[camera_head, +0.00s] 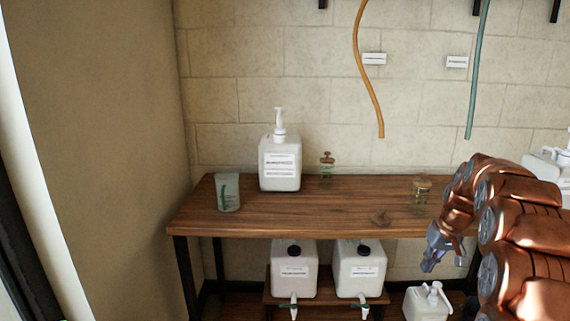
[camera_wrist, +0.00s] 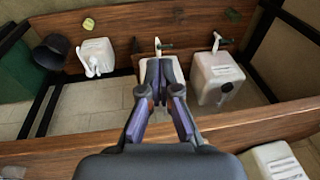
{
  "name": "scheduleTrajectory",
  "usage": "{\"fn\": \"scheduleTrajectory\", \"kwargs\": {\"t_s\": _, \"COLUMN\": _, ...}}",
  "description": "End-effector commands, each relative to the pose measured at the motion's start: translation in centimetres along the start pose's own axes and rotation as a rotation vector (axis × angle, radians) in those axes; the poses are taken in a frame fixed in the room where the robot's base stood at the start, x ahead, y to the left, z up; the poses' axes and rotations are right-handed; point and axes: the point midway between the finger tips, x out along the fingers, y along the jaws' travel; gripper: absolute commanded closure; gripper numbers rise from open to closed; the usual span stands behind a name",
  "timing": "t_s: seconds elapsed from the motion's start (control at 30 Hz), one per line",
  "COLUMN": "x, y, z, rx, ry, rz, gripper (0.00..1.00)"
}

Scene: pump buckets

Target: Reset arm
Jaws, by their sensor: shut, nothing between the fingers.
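My gripper (camera_head: 430,264) is at the lower right in the head view, in front of the table's front edge and pointing down. My copper-coloured arm reaches in from the right edge. In the wrist view my gripper (camera_wrist: 160,62) is shut, its fingertips together with nothing between them. Beyond the fingers, white containers on the low shelf show, one (camera_wrist: 215,78) to the right of the fingers and one partly hidden behind them. The gripper looks apart from all of these.
A wooden table (camera_head: 300,222) carries a white pump bottle (camera_head: 280,165), a grey-white cup (camera_head: 227,192) and small glass jars (camera_head: 327,168), (camera_head: 419,193). Below are two white containers (camera_head: 294,275), (camera_head: 360,273) and a white pump bottle (camera_head: 427,303). Orange (camera_head: 368,85) and teal (camera_head: 475,95) hoses hang at the wall.

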Motion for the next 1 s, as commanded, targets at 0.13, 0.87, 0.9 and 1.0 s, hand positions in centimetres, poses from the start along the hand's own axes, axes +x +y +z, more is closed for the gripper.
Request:
{"fn": "scheduleTrajectory", "kwargs": {"t_s": 0.13, "x": -4.3, "y": -4.3, "z": 2.4, "rx": -0.005, "ry": -0.032, "rz": -0.001, "gripper": 1.0}}
{"fn": "scheduleTrajectory", "kwargs": {"t_s": 0.87, "x": -17.6, "y": -18.3, "z": 19.9, "rx": -0.012, "ry": -0.192, "rz": 0.043, "gripper": 1.0}}
{"fn": "scheduleTrajectory", "kwargs": {"t_s": 0.9, "x": -18.2, "y": -18.8, "z": 20.9, "rx": -0.011, "ry": -0.199, "rz": 0.048, "gripper": 1.0}}
{"fn": "scheduleTrajectory", "kwargs": {"t_s": 1.0, "x": -19.6, "y": -19.9, "z": 23.8, "rx": -0.012, "ry": -0.22, "rz": 0.059, "gripper": 1.0}}
